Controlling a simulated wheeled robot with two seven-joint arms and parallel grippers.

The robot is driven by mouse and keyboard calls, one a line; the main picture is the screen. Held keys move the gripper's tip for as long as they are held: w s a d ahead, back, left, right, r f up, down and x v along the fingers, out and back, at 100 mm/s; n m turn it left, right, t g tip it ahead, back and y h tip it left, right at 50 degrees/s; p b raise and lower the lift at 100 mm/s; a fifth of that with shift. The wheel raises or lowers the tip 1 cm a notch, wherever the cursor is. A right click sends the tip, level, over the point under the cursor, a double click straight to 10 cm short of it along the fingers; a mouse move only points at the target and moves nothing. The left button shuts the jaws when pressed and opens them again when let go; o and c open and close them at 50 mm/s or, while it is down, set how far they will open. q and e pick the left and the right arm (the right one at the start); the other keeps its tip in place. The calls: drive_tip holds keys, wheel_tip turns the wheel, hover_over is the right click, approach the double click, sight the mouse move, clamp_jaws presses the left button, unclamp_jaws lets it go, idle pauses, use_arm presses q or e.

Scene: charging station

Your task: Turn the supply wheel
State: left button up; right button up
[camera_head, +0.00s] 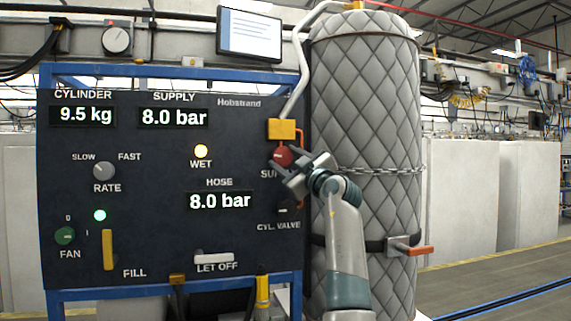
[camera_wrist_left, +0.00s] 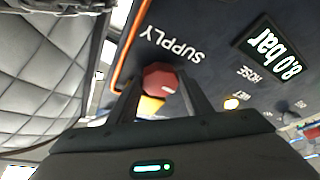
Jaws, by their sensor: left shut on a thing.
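The supply wheel (camera_head: 282,156) is a small red knob at the right edge of the dark panel, below a yellow block (camera_head: 282,129). My left gripper (camera_head: 287,167) reaches it from the lower right and is shut on it. In the left wrist view the red wheel (camera_wrist_left: 160,79) sits between the two dark fingers (camera_wrist_left: 163,92), beside the upside-down SUPPLY label. The gripper partly covers the wheel and its label in the head view. The supply display (camera_head: 174,118) reads 8.0 bar and the hose display (camera_head: 220,201) reads 8.0 bar. My right gripper is not in view.
A tall quilted grey cylinder (camera_head: 365,110) with a chain (camera_head: 385,170) stands just right of the panel, close to my arm. An orange-handled clamp (camera_head: 408,249) sticks out from its strap. The panel also carries a rate knob (camera_head: 103,170), fan knob (camera_head: 65,235) and yellow fill lever (camera_head: 108,250).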

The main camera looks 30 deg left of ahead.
use_arm(q)
drive_tip(key=shift+n+g, duration=0.4)
drive_tip(key=shift+n, duration=0.6)
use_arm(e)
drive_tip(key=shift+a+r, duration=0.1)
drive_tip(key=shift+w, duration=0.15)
use_arm(q)
drive_tip(key=o, duration=0.8)
drive_tip(key=shift+w, duration=0.1)
drive_tip(key=shift+d, duration=0.2)
drive_tip(key=shift+s+d+f, duration=0.3)
drive_tip(key=shift+d, duration=0.2)
drive_tip(key=shift+r+b+v, duration=0.2)
drive_tip(key=shift+b+v, duration=2.1)
drive_tip(key=shift+v, duration=5.65)
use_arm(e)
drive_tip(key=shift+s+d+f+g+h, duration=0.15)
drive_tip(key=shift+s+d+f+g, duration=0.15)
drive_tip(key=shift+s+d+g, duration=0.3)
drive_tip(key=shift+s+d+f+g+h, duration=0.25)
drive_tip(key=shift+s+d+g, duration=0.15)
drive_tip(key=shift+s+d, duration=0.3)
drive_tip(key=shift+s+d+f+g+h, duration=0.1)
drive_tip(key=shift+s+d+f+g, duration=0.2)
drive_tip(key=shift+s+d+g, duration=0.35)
